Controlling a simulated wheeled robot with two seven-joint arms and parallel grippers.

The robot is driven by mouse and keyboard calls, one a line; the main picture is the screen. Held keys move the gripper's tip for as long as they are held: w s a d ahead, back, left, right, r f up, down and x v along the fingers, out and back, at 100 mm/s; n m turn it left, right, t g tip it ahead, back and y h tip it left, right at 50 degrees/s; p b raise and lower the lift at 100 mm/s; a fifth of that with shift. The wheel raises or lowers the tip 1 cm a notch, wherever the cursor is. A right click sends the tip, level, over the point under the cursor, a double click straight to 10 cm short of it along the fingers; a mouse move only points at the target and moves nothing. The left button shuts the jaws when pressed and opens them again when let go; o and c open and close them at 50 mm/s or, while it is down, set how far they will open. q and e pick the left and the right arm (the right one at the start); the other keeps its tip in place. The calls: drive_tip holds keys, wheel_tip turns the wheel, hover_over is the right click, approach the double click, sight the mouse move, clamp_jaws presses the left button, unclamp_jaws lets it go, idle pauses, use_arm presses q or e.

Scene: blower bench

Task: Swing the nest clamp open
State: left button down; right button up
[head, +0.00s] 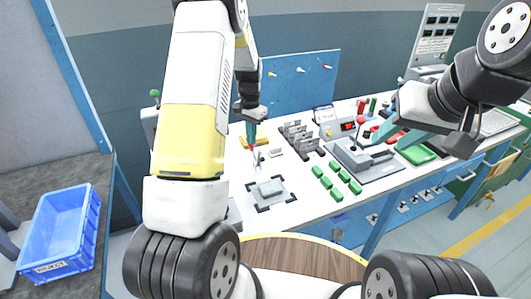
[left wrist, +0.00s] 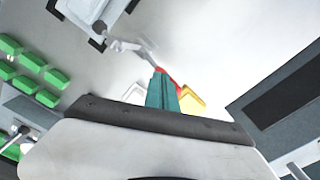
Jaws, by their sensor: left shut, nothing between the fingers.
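The nest clamp (head: 257,158) stands at the back edge of the nest (head: 268,190) on the white bench. In the left wrist view the clamp's grey arm (left wrist: 130,47) reaches toward the nest (left wrist: 88,12), and its red handle (left wrist: 175,75) shows just behind my fingers. My left gripper (head: 251,143) has teal fingers, shut and empty, pointing down at the red handle. They also show in the left wrist view (left wrist: 161,88). They partly hide the handle, and I cannot tell whether they touch it. My right gripper (head: 402,138) is open and empty above the right part of the bench.
Several green blocks (head: 335,181) lie right of the nest. A grey fixture (head: 362,160) and grey upright holders (head: 300,138) stand beyond them. A yellow piece (left wrist: 191,97) lies close to my left fingers. A blue crate (head: 60,233) is at the far left.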

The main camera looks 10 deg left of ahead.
use_arm(q)
wheel_tip(320, 180, up, 9)
drive_tip(key=shift+r, duration=0.2)
idle(0.7)
drive_tip(key=shift+r, duration=0.1)
drive_tip(key=s+d+r+n+t+h, duration=0.1)
drive_tip(key=s+d+r+n+t, duration=0.15)
drive_tip(key=s+r, duration=1.05)
drive_tip(key=s+d+r+n+t, duration=0.1)
drive_tip(key=s+d+t, duration=0.1)
drive_tip(key=s, duration=0.6)
drive_tip(key=s+d+r+n+t+h, duration=0.1)
drive_tip(key=s+d+r, duration=0.1)
drive_tip(key=s, duration=0.7)
drive_tip(key=shift+s+t, duration=0.25)
drive_tip(key=shift+t, duration=0.1)
